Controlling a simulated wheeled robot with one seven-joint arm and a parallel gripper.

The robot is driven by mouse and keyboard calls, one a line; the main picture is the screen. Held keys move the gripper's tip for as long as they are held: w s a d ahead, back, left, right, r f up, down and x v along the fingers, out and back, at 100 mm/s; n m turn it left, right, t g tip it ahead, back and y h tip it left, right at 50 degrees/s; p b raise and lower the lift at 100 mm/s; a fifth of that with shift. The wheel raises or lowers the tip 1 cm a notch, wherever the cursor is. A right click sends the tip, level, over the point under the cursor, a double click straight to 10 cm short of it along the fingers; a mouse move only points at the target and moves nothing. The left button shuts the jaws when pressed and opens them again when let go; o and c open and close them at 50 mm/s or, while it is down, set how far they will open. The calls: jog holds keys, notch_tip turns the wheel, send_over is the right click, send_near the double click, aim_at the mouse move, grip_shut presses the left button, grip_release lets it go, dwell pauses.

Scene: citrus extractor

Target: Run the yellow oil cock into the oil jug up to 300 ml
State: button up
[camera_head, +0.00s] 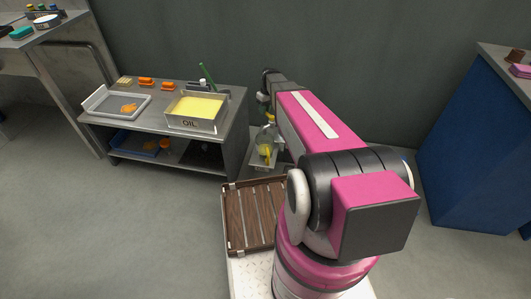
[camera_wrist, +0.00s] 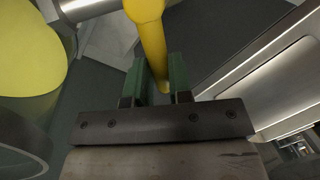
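In the wrist view, a yellow cock handle (camera_wrist: 150,42) comes down from a metal pipe at the top and narrows between the green fingers of my gripper (camera_wrist: 158,82). The fingers sit close on both its sides and look shut on it. In the head view, my arm hides the gripper and most of the cock. A clear vessel, seemingly the oil jug (camera_head: 267,137), stands on a low stand beside the bench, with yellow in it or in front of it. Its level and marks are too small to read.
A metal tank marked OIL (camera_head: 193,124), full of yellow oil, stands on the grey bench (camera_head: 237,112). A tray with orange bits (camera_head: 118,103) is left of it. A slatted wooden platform (camera_head: 250,216) lies in front. A blue cabinet (camera_head: 478,150) stands right; the left floor is clear.

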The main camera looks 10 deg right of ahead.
jog(key=o, duration=0.5)
jog(key=w+a, duration=0.3)
jog(key=w, duration=0.3)
jog(key=shift+w, duration=0.15)
dwell(0.8)
notch_tip(320, 180, up, 11)
jog(key=w+d, duration=0.1)
jog(key=shift+d+f, duration=0.2)
jog(key=shift+d, duration=0.2)
jog(key=s+f+m+h, duration=0.1)
jog(key=s+f+m, duration=0.1)
jog(key=s, duration=1.2)
jog(key=s+f+m+t+h, duration=0.1)
jog(key=s+m, duration=0.2)
jog(key=s, duration=1.2)
jog(key=shift+d+f+m, duration=0.3)
jog(key=shift+d+f, duration=0.05)
